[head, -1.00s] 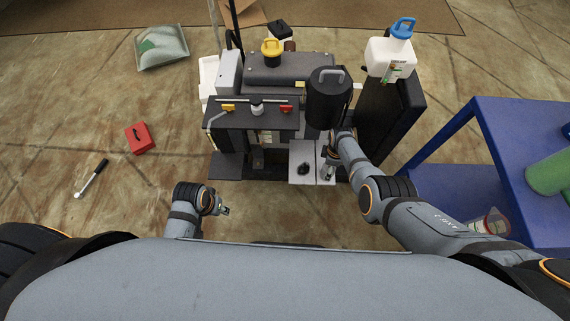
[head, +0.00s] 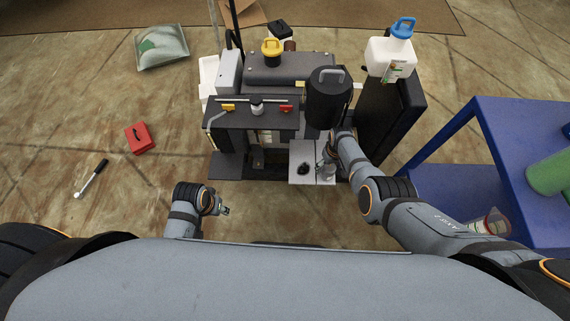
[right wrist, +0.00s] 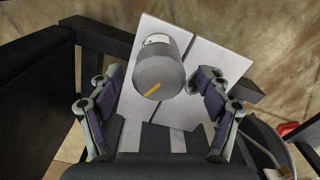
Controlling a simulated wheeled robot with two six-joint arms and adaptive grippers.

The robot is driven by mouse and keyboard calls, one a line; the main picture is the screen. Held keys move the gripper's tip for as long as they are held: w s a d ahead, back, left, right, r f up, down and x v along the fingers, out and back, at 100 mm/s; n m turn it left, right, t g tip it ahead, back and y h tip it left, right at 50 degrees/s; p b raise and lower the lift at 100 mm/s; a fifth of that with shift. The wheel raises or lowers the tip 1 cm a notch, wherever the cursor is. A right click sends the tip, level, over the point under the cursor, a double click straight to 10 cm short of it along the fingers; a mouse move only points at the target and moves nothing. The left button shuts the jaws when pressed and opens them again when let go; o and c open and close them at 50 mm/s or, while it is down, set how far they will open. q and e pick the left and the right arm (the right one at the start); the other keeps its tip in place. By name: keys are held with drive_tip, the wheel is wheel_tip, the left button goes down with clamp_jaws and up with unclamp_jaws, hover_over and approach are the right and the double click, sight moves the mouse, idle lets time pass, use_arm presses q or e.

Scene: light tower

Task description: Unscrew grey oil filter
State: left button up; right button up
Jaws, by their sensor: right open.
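The grey oil filter (right wrist: 160,72), a cylinder with an orange mark on its end, shows in the right wrist view in front of a light plate (right wrist: 200,40). My right gripper (right wrist: 158,82) is open, with one finger on each side of the filter; a gap shows on both sides. In the head view my right gripper (head: 326,167) is low at the front of the machine, over the plate's right part, and I cannot make out the filter there. My left gripper (head: 224,210) hangs at the front left, away from the machine; its jaws are too small to judge.
A black canister (head: 329,98) stands above my right gripper. A white jug (head: 390,58) with a blue cap is at the right. A blue cart (head: 490,140) stands further right. A red box (head: 139,137) and a ratchet (head: 92,178) lie on the floor left.

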drive_tip(key=m, duration=0.5)
drive_tip(key=shift+c, duration=0.3)
idle(0.6)
drive_tip(key=c, duration=1.4)
drive_tip(key=n, duration=0.4)
drive_tip(key=shift+n, duration=0.3)
drive_tip(key=shift+c, duration=0.2)
drive_tip(key=n, duration=0.5)
drive_tip(key=shift+n, duration=0.3)
